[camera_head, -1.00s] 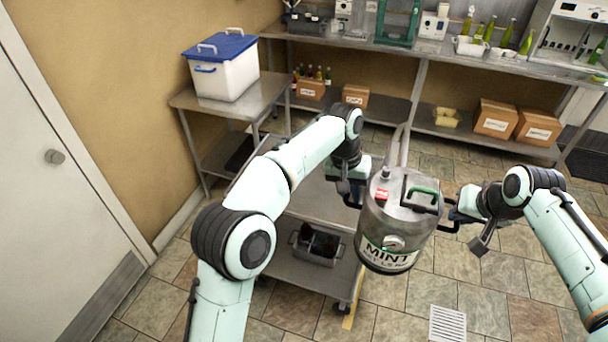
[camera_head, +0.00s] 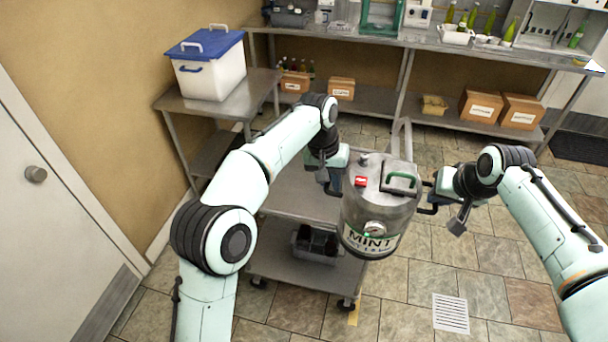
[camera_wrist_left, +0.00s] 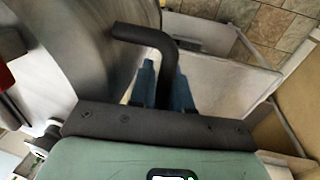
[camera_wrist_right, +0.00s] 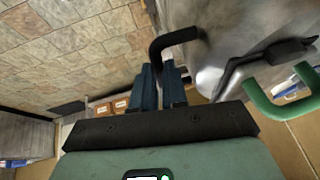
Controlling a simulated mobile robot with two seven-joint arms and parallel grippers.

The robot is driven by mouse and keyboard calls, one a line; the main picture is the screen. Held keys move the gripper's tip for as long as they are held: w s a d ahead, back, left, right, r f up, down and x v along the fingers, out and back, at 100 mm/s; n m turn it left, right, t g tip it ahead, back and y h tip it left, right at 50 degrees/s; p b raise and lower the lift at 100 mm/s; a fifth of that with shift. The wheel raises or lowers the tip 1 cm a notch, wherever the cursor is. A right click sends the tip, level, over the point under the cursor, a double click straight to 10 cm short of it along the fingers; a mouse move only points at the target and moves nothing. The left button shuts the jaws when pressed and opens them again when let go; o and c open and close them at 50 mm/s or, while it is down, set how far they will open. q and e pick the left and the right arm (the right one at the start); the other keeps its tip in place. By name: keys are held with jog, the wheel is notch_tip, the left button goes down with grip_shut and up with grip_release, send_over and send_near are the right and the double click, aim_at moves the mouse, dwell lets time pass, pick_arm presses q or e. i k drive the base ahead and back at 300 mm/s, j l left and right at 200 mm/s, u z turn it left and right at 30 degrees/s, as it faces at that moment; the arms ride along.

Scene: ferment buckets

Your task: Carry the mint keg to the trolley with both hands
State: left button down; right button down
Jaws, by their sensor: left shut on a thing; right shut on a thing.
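The mint keg (camera_head: 377,210) is a steel drum with a MINT label, a gauge and a green-gripped lid handle. It hangs upright in the air between my two grippers, in front of the trolley's right side. My left gripper (camera_head: 332,183) is shut on the keg's left black side handle (camera_wrist_left: 150,38). My right gripper (camera_head: 430,200) is shut on the right black side handle (camera_wrist_right: 172,42). The trolley (camera_head: 285,265) is a grey two-shelf cart. Its upper shelf is partly hidden by my left arm and the keg.
A grey bin (camera_head: 316,244) with dark items sits on the trolley's lower shelf. A side table (camera_head: 250,92) holds a white tub with a blue lid (camera_head: 208,68). A long bench (camera_head: 450,42) with boxes below stands behind. Tiled floor on the right is clear, with a drain grate (camera_head: 450,313).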

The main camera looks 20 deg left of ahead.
aim_at(312, 174)
jog(key=i+j, duration=0.1)
jog(key=j, duration=1.25)
jog(key=i, duration=0.05)
